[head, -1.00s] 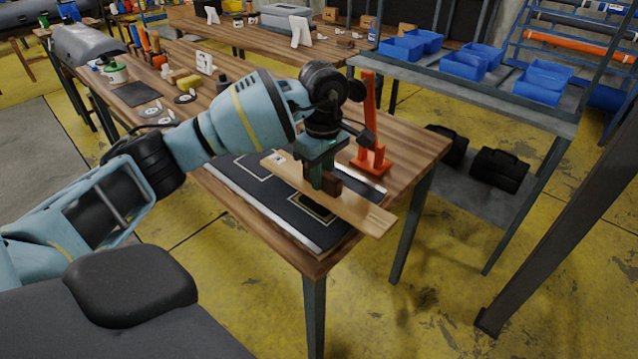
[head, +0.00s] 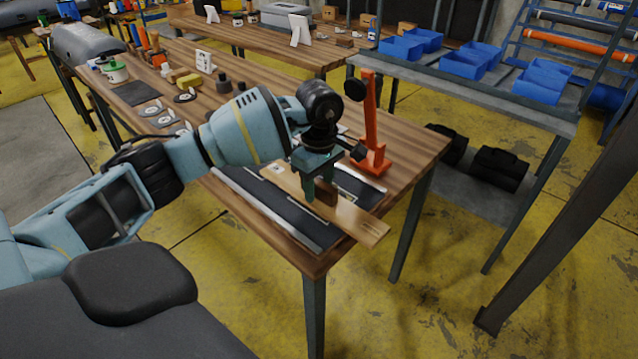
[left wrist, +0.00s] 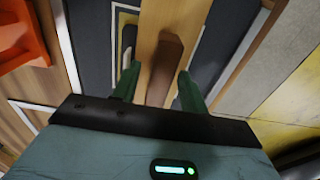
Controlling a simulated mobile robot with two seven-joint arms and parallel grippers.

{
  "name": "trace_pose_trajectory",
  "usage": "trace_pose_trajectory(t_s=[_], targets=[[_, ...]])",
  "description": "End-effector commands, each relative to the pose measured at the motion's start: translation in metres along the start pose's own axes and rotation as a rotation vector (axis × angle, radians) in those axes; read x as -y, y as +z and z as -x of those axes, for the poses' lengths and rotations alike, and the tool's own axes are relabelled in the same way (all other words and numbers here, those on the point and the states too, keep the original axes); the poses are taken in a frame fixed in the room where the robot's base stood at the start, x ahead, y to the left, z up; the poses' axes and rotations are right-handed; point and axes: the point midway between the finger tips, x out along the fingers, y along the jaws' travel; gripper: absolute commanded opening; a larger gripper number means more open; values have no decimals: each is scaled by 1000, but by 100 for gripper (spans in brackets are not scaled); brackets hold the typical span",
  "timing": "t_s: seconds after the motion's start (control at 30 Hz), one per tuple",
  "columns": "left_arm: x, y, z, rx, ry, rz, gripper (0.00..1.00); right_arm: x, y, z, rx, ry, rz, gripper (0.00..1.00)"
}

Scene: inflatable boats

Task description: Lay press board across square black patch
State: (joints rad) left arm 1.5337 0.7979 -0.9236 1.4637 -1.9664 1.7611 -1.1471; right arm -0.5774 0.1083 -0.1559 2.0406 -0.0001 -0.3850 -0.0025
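The press board (head: 355,215) is a light wooden plank with a dark brown block handle (head: 325,198) on top. It lies slantwise over the dark sheet (head: 262,193), its near end reaching past the sheet's edge. In the left wrist view, part of the square black patch (left wrist: 129,36) with a pale outline shows at the board's left side; the rest is hidden under the board. My left gripper (head: 318,190) is open, its green fingers on either side of the handle. A gap shows between the left finger and the handle. My right gripper is not in view.
An orange stand (head: 371,125) rises on the table close behind the board. Pale strips (head: 270,212) edge the sheet. Round discs, pots and dark plates stand farther left on the table (head: 415,160). A shelf with blue bins (head: 465,62) is at the right.

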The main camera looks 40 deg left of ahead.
Motion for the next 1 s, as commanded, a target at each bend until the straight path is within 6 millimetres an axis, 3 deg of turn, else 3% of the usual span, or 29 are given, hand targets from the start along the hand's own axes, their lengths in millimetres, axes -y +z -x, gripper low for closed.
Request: trace_pose_trajectory(t_s=[0.33,0.8,1.0], targets=[[-1,0,12,0,3,0,43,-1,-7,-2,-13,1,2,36],[-1,0,98,-1,3,0,43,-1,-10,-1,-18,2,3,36],[0,0,119,0,1,0,43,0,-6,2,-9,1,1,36]])
